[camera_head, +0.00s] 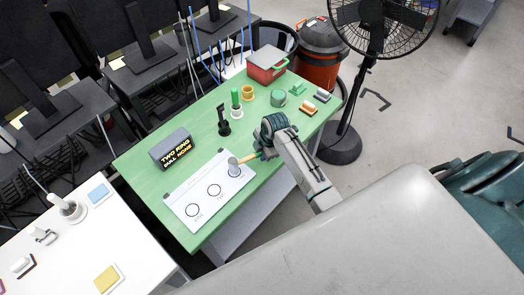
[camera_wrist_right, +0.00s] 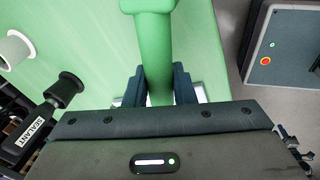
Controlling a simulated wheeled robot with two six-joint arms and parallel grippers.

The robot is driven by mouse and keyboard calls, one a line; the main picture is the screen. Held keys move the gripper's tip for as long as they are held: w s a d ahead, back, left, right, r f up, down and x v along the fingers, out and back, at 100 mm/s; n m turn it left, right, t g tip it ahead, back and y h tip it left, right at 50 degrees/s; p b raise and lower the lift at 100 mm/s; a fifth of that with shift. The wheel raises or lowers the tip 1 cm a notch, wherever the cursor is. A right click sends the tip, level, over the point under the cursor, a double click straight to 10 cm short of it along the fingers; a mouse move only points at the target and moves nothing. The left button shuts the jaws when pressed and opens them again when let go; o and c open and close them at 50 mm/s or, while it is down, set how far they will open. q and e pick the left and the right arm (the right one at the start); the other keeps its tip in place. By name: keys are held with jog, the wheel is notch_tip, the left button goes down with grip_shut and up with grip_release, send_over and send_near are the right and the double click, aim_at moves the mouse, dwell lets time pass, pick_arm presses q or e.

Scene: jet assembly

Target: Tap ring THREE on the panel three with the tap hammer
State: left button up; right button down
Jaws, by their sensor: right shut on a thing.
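My right gripper (camera_head: 262,151) is shut on the handle of the tap hammer (camera_head: 233,167), beside the panel's right end. The hammer head covers part of the rightmost ring (camera_head: 236,172); I cannot tell whether it touches the panel. In the right wrist view the hammer (camera_wrist_right: 155,45) looks green, its handle between the fingers (camera_wrist_right: 156,88) and its wider head at the top. My left gripper is not in view.
On the green table (camera_head: 150,160) stand a dark sign block (camera_head: 171,148), a black sealant bottle (camera_head: 223,121), a green-topped item (camera_head: 236,98), a yellow ring (camera_head: 247,92) and a red box (camera_head: 266,64). A white table (camera_head: 60,255) is at the left, a fan (camera_head: 375,30) behind.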

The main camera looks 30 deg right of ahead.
jog(key=shift+f+b, duration=0.3)
jog(key=shift+f, duration=0.4)
jog(key=shift+r+p, duration=1.1)
jog(key=shift+r, duration=1.5)
jog(key=shift+f, duration=0.1)
